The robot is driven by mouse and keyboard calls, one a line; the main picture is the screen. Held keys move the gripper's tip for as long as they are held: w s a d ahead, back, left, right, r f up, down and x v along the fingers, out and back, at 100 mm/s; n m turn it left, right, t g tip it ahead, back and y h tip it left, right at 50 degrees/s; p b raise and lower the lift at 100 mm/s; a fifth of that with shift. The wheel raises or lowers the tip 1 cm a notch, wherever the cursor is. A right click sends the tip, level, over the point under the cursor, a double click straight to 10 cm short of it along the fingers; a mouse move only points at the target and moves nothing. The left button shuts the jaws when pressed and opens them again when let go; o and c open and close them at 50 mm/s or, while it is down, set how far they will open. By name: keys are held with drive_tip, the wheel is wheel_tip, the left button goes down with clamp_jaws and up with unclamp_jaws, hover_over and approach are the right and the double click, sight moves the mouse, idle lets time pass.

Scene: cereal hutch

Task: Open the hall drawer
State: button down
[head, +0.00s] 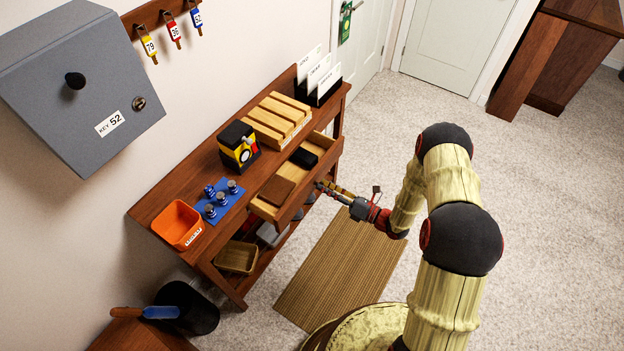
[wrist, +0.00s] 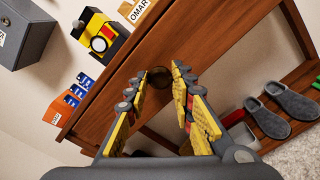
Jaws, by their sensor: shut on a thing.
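The hall drawer (head: 263,209) is in the wooden hall table (head: 160,214) and stands pulled out. Its inside shows from above, with a brown flat item (head: 277,190) and a black item (head: 304,158) in it. In the wrist view the wooden drawer front (wrist: 205,38) faces me, with a dark round knob (wrist: 160,76) on it. My gripper (head: 320,186) is at the drawer front. In the wrist view its fingers (wrist: 160,82) are on both sides of the knob, shut on it. The knob is hidden in the head view.
On the tabletop are an orange bin (head: 180,224), a blue mat (head: 212,212) with several small pieces, a yellow-black box (head: 238,146), a slatted wooden rack (head: 278,118) and a letter holder (head: 319,78). Grey slippers (wrist: 268,118) lie below. A mat (head: 340,270) covers the floor in front.

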drive_tip(key=shift+v, duration=1.9)
drive_tip(key=c, duration=1.5)
unclamp_jaws()
drive_tip(key=shift+d, duration=0.1)
drive_tip(key=v, duration=1.2)
drive_tip(key=shift+f, duration=0.1)
